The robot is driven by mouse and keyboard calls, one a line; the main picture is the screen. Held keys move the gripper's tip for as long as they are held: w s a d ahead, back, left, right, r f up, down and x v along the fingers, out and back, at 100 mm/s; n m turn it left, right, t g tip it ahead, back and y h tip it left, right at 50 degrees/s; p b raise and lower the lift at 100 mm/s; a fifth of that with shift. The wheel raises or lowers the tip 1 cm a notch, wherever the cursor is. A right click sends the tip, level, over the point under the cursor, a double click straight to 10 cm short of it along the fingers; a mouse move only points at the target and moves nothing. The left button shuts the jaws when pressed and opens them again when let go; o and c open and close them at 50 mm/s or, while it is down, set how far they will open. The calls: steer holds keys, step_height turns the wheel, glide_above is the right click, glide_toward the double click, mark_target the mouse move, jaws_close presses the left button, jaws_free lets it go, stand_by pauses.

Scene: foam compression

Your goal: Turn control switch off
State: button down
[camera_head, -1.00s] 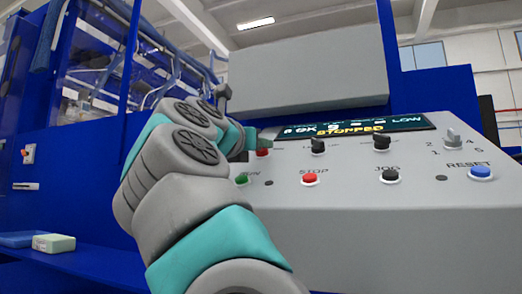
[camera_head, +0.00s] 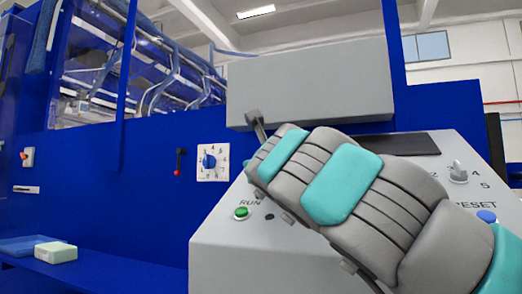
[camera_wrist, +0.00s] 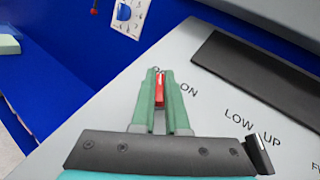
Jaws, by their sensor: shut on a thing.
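In the wrist view, the two green fingers of my gripper (camera_wrist: 160,101) are closed around a small red switch (camera_wrist: 159,88) on the grey control panel (camera_wrist: 190,45). Lettering ending in "ON" is printed just right of the fingers; the letters behind them are partly covered. In the head view, my arm crosses in front of the panel (camera_head: 225,265) and hides the fingers and the red switch. The display (camera_head: 412,144) on the panel is dark, and it also shows dark in the wrist view (camera_wrist: 255,75).
A green RUN button (camera_head: 241,212), a blue RESET button (camera_head: 487,216) and a grey selector knob (camera_head: 458,172) show around my arm. A blue dial (camera_head: 209,161) and a red-tipped lever (camera_head: 178,163) are on the blue wall. A pale block (camera_head: 56,252) lies on the left ledge.

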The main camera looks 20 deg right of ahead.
steer(key=shift+d+r+n+y+p, duration=0.1)
steer(key=shift+r+n+y+p, duration=0.2)
steer(key=shift+n+y+p, duration=0.65)
steer(key=shift+f+p, duration=0.25)
steer(key=shift+p, duration=0.3)
steer(key=c, duration=0.9)
jaws_free()
steer(key=shift+s, duration=3.9)
